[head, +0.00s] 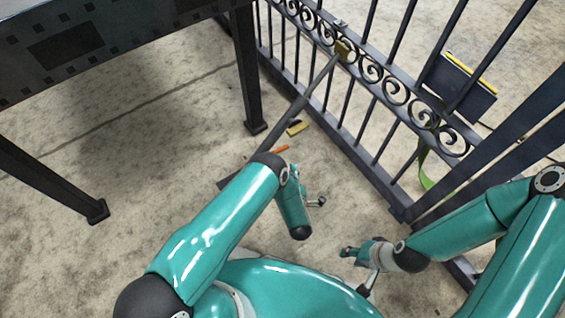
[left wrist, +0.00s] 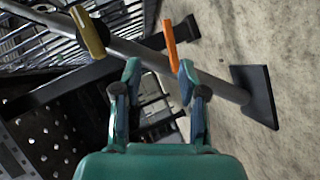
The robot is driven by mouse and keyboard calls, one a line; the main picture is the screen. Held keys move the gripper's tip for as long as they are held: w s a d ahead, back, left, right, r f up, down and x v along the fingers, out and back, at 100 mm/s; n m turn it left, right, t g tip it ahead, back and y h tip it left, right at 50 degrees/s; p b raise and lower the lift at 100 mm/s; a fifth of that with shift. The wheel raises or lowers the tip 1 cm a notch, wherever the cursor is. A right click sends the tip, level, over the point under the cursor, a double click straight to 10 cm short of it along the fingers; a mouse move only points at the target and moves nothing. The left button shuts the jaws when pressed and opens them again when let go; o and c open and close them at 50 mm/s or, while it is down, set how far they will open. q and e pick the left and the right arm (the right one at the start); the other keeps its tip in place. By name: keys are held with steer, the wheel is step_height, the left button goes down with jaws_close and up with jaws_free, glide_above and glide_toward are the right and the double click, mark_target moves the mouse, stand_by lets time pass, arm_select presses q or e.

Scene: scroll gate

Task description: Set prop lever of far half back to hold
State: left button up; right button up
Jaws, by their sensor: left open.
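A grey prop bar (head: 305,98) slopes from a yellow bracket (head: 343,50) on the scroll gate (head: 375,82) down to a dark foot plate (head: 232,181). A short orange lever (head: 281,149) sticks out beside the bar's lower part; it also shows in the left wrist view (left wrist: 169,45). A yellow-ended piece (head: 296,127) lies further up. My left gripper (left wrist: 160,76) is open and empty, its fingers pointing at the bar, with the orange lever beyond them; its fingers are hard to make out in the head view. My right gripper (head: 354,270) is empty, fingers apart, low beside the gate.
A dark perforated table (head: 75,45) with legs stands at the upper left. A dark panel with a yellow edge (head: 460,85) is behind the gate bars at the right. A green strap (head: 425,172) hangs by the gate. The floor under the table is clear.

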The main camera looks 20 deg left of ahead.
mark_target(281, 148)
arm_select(q)
step_height(281, 148, down, 5)
steer(key=s+n+t+y+b, duration=0.1)
steer(key=s+n+y+b, duration=0.1)
steer(key=n+y+b, duration=0.15)
steer(key=shift+h, duration=0.45)
steer(key=b+x, duration=0.2)
steer(key=x, duration=0.3)
steer(key=b+x, duration=0.2)
steer(key=x, duration=0.3)
steer(key=b+x, duration=0.2)
steer(key=x, duration=0.3)
steer(key=shift+w+r+b, duration=0.3)
steer(key=shift+w+b, duration=0.05)
steer(key=shift+b, duration=0.05)
steer(key=shift+w+a+r, duration=0.1)
steer(key=shift+w+a, duration=0.15)
steer(key=shift+w, duration=0.3)
arm_select(e)
step_height(281, 148, down, 13)
steer(key=shift+r, duration=0.1)
arm_select(q)
jaws_close()
